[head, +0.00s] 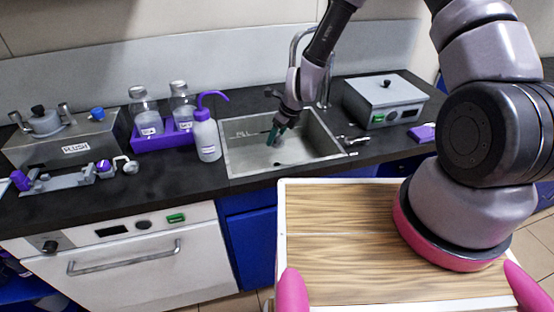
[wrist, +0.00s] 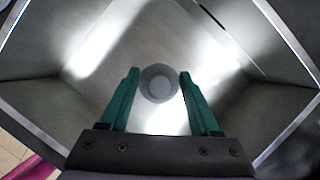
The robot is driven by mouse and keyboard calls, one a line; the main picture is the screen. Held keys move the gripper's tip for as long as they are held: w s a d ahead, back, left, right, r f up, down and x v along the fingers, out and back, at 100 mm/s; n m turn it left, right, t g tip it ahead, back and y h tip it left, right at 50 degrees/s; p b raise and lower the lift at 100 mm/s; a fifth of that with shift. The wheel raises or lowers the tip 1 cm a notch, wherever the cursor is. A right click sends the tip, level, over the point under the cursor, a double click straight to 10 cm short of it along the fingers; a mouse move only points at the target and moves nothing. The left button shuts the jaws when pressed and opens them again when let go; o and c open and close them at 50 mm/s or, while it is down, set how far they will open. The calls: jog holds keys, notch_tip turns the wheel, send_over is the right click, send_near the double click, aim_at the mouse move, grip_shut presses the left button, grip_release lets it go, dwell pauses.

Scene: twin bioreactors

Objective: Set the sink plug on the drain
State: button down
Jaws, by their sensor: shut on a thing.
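My gripper (head: 276,136) reaches down into the sink (head: 239,158), its green fingers pointing at the basin floor. In the wrist view, my gripper (wrist: 158,82) has its fingertips on either side of the round grey sink plug (wrist: 158,84) and is shut on it. The plug is seen from above, with a paler ring around its middle. In the head view the fingers hide the plug. A small dark spot on the basin floor, seemingly the drain (head: 277,164), shows just below the fingers. The wrist view shows no separate drain; the plug's height above the floor cannot be told.
A faucet (head: 325,85) stands behind the sink. A wash bottle (head: 206,136) and a purple rack (head: 163,136) with two glass bottles are left of the basin. A grey lidded box (head: 384,101) is to the right. Basin walls surround the gripper.

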aim_at(283, 145)
notch_tip(283, 145, down, 10)
jog(key=shift+r, duration=0.2)
dwell(0.3)
jog(key=shift+c, duration=0.5)
grip_release()
jog(key=shift+f, duration=0.1)
jog(key=v, duration=1.2)
